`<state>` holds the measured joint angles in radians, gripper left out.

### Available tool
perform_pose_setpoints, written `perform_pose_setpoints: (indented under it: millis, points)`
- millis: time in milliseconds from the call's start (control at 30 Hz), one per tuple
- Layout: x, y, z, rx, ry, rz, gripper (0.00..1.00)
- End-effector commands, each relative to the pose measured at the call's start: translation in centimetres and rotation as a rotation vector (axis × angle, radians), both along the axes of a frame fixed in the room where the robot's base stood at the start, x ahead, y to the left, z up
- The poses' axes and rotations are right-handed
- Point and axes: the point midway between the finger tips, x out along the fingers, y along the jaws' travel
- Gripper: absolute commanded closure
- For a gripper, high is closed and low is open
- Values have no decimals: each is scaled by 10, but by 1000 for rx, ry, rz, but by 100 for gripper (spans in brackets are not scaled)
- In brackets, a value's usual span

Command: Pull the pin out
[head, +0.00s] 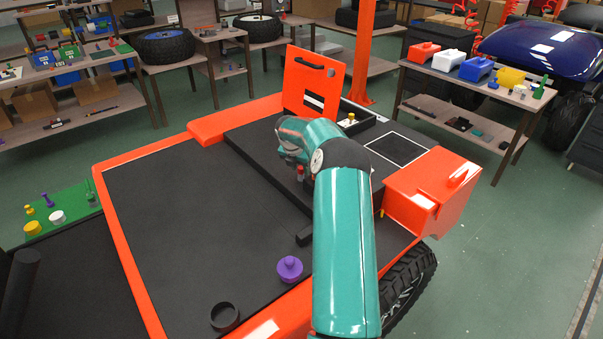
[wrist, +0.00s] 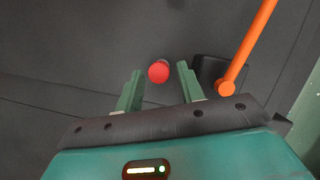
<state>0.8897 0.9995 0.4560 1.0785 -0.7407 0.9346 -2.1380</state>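A red round-headed pin (wrist: 158,71) stands out of a dark surface in the wrist view. A small red piece, which looks like the same pin, shows just below my wrist in the head view (head: 301,172). My gripper (wrist: 159,82) is open, with one green finger on each side of the red head. I see a gap between the head and each finger, so it is not gripped. In the head view my teal arm and wrist hide the fingers and most of the area around the pin.
An orange rod (wrist: 247,45) rises to the right of the fingers in the wrist view. The orange-rimmed cart bed (head: 180,220) carries a purple knob (head: 290,268), a black ring (head: 225,316), an upright orange panel (head: 314,80) and an orange box (head: 433,190).

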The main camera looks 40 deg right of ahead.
Motion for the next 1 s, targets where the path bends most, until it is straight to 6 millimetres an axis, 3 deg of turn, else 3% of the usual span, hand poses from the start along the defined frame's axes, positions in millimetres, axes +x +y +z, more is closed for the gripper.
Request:
perform_pose_setpoints:
  millis: [167,300,367,1000]
  points:
    - [0,0,0,0,0,0,64]
    - [0,0,0,0,0,0,91]
    - [0,0,1,0,0,0,100]
    - [0,0,10,-2,-1,0,100]
